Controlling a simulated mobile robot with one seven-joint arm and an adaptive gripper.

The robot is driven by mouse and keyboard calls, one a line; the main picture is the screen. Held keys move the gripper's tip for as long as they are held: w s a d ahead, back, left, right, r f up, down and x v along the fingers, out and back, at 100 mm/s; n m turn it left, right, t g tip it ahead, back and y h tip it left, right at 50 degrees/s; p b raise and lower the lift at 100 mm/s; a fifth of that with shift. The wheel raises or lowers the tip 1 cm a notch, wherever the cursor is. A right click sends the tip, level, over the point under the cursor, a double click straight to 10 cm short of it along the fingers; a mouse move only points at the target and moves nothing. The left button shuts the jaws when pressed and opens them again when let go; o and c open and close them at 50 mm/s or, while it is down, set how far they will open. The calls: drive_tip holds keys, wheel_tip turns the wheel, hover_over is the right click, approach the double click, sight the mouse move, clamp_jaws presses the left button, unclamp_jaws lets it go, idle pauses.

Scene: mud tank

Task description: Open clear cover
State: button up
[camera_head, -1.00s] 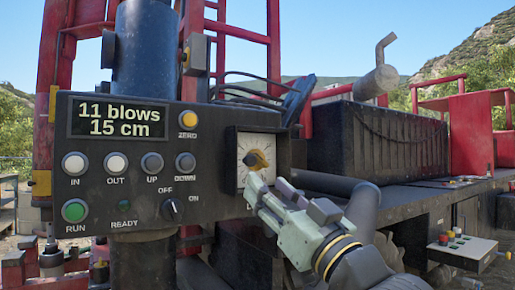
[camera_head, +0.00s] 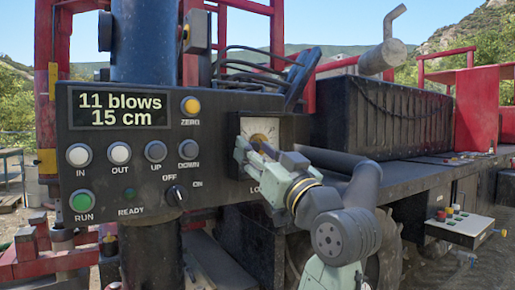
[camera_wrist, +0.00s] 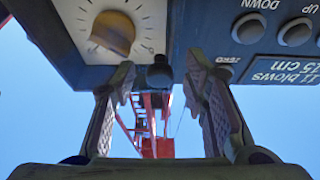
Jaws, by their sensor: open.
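A dial panel (camera_head: 264,127) with a yellow-brown knob (camera_head: 259,138) is on the right side of the black control box. The wrist view shows, upside down, its white scaled face (camera_wrist: 77,10) and the knob (camera_wrist: 113,33). I cannot make out a clear cover's edges over the dial in either view. A small dark rounded piece (camera_wrist: 159,72) shows between my fingers, at the panel's edge; I cannot tell if it belongs to the cover. My gripper (camera_head: 250,153) is open in front of the panel's lower part and hides some of it. Its spread fingers show in the wrist view (camera_wrist: 160,85).
The control box (camera_head: 135,160) carries a display, several buttons and a rotary switch (camera_head: 177,195) left of my gripper. A dark ribbed box (camera_head: 385,130) stands on the deck behind at right. A small button box (camera_head: 460,228) sits lower right. Cables run above the panel.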

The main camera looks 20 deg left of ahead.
drive_tip(key=shift+c, duration=0.6)
clamp_jaws()
idle(0.3)
